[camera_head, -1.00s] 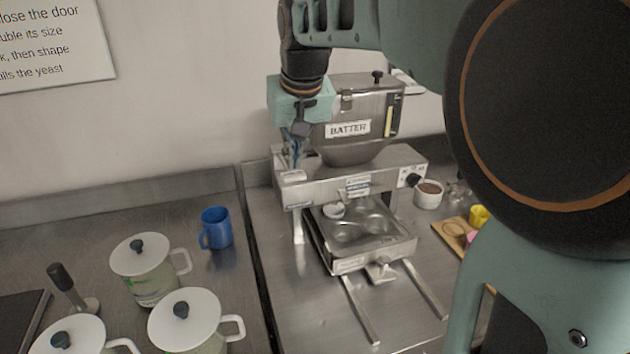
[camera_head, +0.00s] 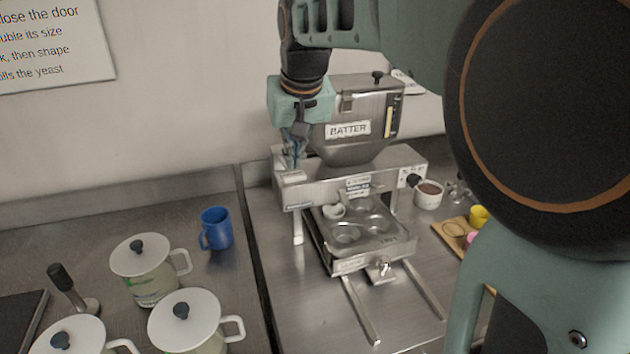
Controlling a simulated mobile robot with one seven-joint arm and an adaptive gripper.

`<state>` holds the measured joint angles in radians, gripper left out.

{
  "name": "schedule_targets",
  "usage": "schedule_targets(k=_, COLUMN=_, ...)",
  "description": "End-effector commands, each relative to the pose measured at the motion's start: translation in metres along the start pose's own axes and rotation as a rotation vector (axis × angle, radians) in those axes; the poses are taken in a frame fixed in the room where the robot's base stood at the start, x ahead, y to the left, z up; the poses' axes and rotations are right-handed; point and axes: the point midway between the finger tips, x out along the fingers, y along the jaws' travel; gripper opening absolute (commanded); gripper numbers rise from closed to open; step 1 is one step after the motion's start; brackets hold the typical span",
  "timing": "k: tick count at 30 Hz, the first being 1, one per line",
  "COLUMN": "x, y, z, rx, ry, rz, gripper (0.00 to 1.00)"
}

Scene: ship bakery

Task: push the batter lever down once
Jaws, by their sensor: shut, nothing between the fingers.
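The batter machine stands on the steel counter, with a steel hopper (camera_head: 362,110) labelled BATTER above a boxy body (camera_head: 330,188). My gripper (camera_head: 294,162) points down at the left end of the body, beside the hopper. Its fingers are together and I see nothing held. I cannot make out the batter lever; the gripper and wrist cover that end of the machine. Whether the fingers touch anything there is unclear. Below the body sits a metal tray (camera_head: 348,264) with round wells. A small pale cup-like shape (camera_head: 334,211) shows at its back left.
A blue mug (camera_head: 216,228) and lidded white pots (camera_head: 148,262) stand on the left counter. A small brown-filled cup (camera_head: 428,195) and a wooden board (camera_head: 452,235) lie right of the machine. Two metal rails (camera_head: 361,312) extend forward. My arm blocks the right side.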

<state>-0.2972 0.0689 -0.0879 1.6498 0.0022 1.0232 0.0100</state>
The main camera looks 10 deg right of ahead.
Motion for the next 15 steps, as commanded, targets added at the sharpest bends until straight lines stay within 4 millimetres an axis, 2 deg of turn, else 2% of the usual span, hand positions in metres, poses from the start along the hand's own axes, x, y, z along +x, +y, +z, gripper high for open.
schedule_targets(k=15, x=0.016, y=0.0, z=0.007, rx=0.0, ry=0.0, rz=0.0, gripper=0.0)
